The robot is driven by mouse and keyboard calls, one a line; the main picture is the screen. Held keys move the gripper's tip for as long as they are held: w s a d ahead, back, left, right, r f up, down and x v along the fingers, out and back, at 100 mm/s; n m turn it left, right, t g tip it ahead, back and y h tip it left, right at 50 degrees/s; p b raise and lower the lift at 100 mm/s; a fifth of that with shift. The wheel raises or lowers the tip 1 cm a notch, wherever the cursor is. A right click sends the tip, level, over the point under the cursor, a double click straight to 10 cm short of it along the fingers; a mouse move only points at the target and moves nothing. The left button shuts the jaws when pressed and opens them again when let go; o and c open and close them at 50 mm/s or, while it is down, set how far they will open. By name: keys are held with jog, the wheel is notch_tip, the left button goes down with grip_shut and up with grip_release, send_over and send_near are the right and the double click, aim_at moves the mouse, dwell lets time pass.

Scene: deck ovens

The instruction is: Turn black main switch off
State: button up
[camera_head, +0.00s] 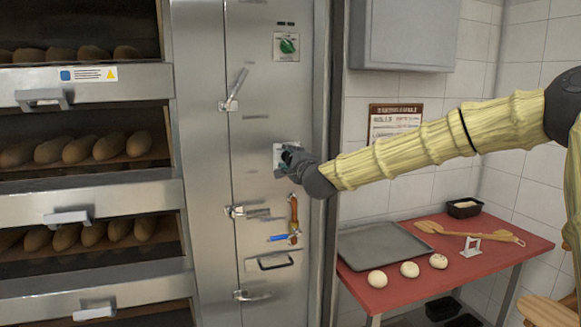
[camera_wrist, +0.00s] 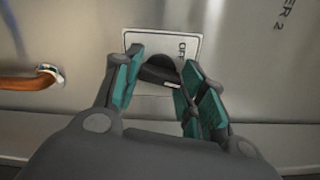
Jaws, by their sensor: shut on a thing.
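The black main switch (camera_wrist: 155,72) is a dark rotary knob on a pale plate (camera_wrist: 140,40) with partly hidden lettering, "OF" being readable, in the wrist view. My gripper (camera_wrist: 160,80) is shut on the knob, one teal-padded finger on each side. A short white mark shows on the knob near the right finger. In the head view the plate (camera_head: 278,150) sits midway up the steel cabinet, and my gripper (camera_head: 287,160) covers most of it and hides the knob.
A green rotary switch (camera_head: 288,46) is higher on the cabinet. Below my gripper are a copper-coloured pipe (camera_head: 294,215) and a blue-handled lever (camera_head: 283,238). Deck ovens with loaves stand left. A red table (camera_head: 460,267) with a grey tray (camera_head: 385,245) and dough balls stands right.

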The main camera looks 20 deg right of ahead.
jog(key=n+b, duration=0.2)
jog(key=n, duration=0.3)
jog(key=shift+f+n+b, duration=0.15)
jog(key=shift+n+b, duration=0.15)
jog(key=shift+b, duration=0.05)
jog(key=n+b, duration=0.2)
jog(key=n, duration=0.3)
jog(key=shift+n, duration=0.4)
jog(key=o, duration=1)
jog(key=s, duration=1.2)
jog(key=shift+d, duration=0.3)
